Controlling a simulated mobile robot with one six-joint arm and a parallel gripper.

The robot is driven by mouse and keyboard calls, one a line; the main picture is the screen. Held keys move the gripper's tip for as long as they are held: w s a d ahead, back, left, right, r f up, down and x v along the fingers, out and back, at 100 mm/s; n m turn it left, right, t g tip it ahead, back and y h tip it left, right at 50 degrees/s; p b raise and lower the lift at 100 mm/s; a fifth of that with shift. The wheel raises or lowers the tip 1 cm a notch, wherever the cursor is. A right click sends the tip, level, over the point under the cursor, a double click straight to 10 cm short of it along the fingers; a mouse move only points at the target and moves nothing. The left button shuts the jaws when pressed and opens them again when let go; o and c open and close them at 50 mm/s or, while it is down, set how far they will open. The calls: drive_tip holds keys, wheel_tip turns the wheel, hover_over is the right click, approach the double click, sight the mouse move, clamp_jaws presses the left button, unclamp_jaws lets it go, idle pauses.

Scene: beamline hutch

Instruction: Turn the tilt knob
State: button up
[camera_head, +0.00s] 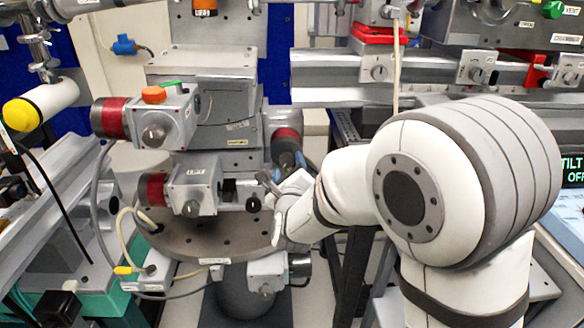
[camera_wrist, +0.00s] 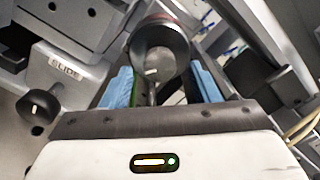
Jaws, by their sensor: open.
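A round metallic knob with a reddish band (camera_wrist: 160,45) fills the space ahead of and between my fingers in the wrist view. In the head view a dark cylinder with a red band (camera_head: 287,135) sticks out on the right of the stage stack and seems to be the same part. I cannot read a tilt label on it. My gripper (camera_wrist: 163,88) is open, with one blue pad on each side of the knob's lower edge. Whether the pads touch it cannot be told. In the head view my gripper (camera_head: 290,165) is small and partly hidden by my wrist.
A black knob (camera_wrist: 38,107) beside a label like "SLIDE" is left in the wrist view. The round perforated plate (camera_head: 200,243) and the "LIFT" unit (camera_head: 192,186) lie left of my gripper. A rail (camera_head: 440,72) runs behind. A display (camera_head: 573,170) reads "TILT OFF".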

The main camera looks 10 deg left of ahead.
drive_tip(key=shift+w+a, duration=0.15)
drive_tip(key=shift+w, duration=0.5)
drive_tip(key=c, duration=0.9)
drive_tip(key=shift+d, duration=0.45)
drive_tip(key=shift+c, duration=0.4)
drive_tip(key=shift+a, duration=0.3)
drive_tip(key=shift+a+b, duration=0.1)
drive_tip(key=shift+b, duration=0.2)
drive_tip(key=shift+n, duration=0.4)
